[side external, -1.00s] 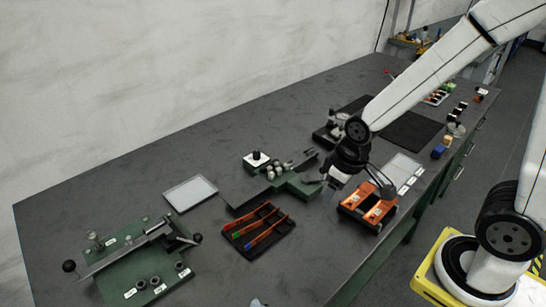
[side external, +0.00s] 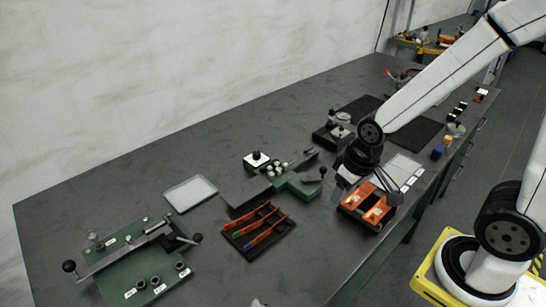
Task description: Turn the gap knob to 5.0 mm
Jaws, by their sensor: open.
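A green bench device (side external: 290,182) stands near the middle of the table. At its back left, a black knob (side external: 257,156) sits on a white plate, and this may be the gap knob. A black ball (side external: 323,171) stands at the device's right end. No millimetre reading is legible at this size. My gripper (side external: 341,188) is open and empty, pointing down just right of the device and apart from the black knob. Its fingertips are small and partly merge with the orange box behind them.
An orange box (side external: 367,204) is close under my gripper. A black tray (side external: 272,238) with several coloured-end tools lies in front of the device. A second green fixture (side external: 118,270) and a pale plate (side external: 190,194) are at left. Bare table (side external: 110,185) lies behind.

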